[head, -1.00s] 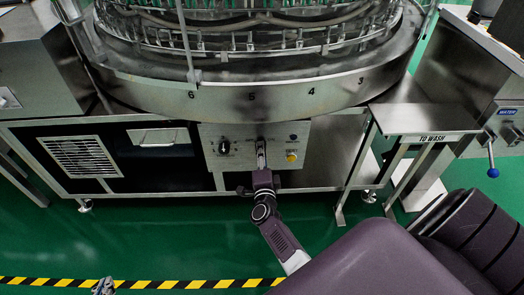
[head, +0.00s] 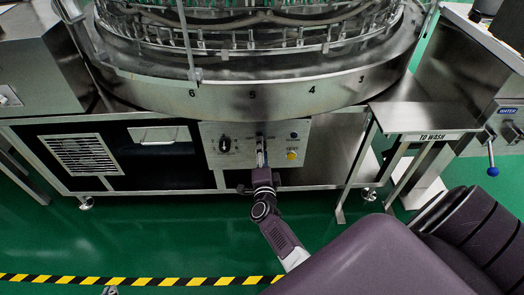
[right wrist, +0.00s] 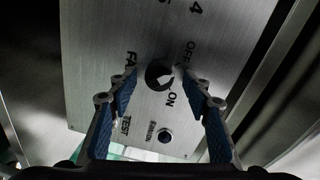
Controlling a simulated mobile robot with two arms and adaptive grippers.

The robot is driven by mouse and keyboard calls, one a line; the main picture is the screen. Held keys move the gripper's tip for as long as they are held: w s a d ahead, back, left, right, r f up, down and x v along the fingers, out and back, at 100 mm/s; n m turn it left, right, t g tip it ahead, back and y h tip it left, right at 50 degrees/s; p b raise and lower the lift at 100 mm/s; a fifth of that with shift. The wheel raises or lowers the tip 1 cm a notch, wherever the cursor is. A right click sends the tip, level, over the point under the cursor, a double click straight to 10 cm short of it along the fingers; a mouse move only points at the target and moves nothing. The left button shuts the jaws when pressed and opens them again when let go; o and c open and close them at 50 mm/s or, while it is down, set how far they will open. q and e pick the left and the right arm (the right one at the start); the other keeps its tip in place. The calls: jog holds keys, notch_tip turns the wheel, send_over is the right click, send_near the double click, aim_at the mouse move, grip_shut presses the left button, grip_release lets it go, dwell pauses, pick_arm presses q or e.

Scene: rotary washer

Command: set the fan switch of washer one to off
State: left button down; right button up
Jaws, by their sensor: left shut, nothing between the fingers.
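The washer's control panel (head: 208,133) is a brushed metal plate under the round carousel. In the right wrist view, the fan switch (right wrist: 157,74) is a small dark rotary knob beside the printed FAN, OFF and ON labels. I cannot tell clearly which label it points at. My right gripper (right wrist: 166,72) is open, with its blue-padded fingers on either side of the switch; contact is unclear. In the head view, my right gripper (head: 262,152) covers the switch. My left gripper (head: 110,290) is shut and empty, barely showing at the bottom edge, far from the panel.
A larger black dial (head: 224,144) sits left on the panel, and a yellow button (head: 292,156) sits right. The right wrist view also shows a small round button (right wrist: 165,136) by TEST. A metal stand (head: 425,117) is to the right. Green floor (head: 150,240) lies open in front.

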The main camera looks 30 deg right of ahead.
jog(key=v, duration=0.7)
jog(key=shift+s, duration=0.25)
jog(key=shift+a, duration=0.1)
